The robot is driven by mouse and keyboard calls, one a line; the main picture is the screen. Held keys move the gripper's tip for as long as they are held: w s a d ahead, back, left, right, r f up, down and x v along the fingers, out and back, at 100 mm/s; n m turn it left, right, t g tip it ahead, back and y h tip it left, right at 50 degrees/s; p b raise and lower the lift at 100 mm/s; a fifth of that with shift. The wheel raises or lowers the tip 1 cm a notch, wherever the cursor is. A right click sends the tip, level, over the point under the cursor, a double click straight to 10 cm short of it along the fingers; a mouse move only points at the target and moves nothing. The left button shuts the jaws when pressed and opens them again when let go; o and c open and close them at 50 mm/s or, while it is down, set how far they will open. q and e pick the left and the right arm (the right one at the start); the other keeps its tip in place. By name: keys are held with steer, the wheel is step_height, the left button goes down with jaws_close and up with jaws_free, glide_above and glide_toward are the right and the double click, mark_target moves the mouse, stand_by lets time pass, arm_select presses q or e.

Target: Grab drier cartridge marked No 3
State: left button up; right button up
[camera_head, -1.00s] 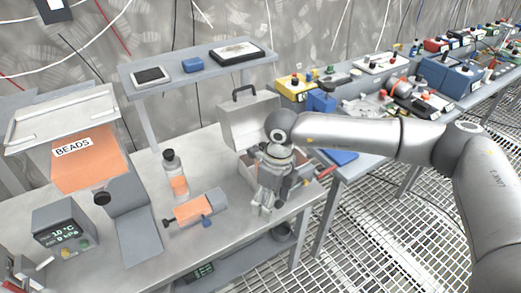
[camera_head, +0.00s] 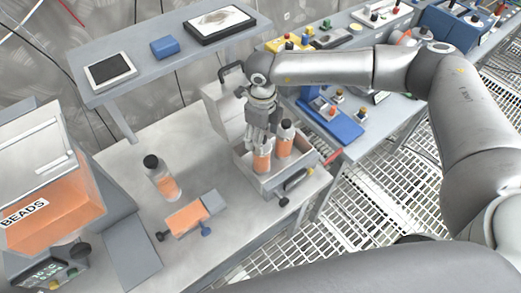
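Two clear cartridges with orange beads stand in the open grey case on the bench: a left one (camera_head: 262,158) and a right one (camera_head: 284,142) with a dark cap. My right gripper (camera_head: 262,132) points down over the case, directly at the top of the left one and hiding its cap. I cannot tell if its fingers are closed on it. Another dark-capped cartridge (camera_head: 162,180) stands on the bench to the left. No number marking is legible. My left gripper is not in view.
The case (camera_head: 250,176) has a raised lid behind and a handle. An orange bin marked BEADS (camera_head: 45,212) stands at left. A raised shelf (camera_head: 135,60) holds a tablet and a blue box. A cluttered side bench stands right.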

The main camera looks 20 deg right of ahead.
steer(key=shift+f, duration=0.95)
steer(key=shift+w+f+p, duration=0.25)
steer(key=shift+f+p, duration=0.05)
steer(key=shift+p, duration=0.05)
steer(key=f+p, duration=0.2)
steer(key=f, duration=0.3)
steer(key=shift+s, duration=0.2)
steer(key=shift+r, duration=0.1)
steer(key=c, duration=1.1)
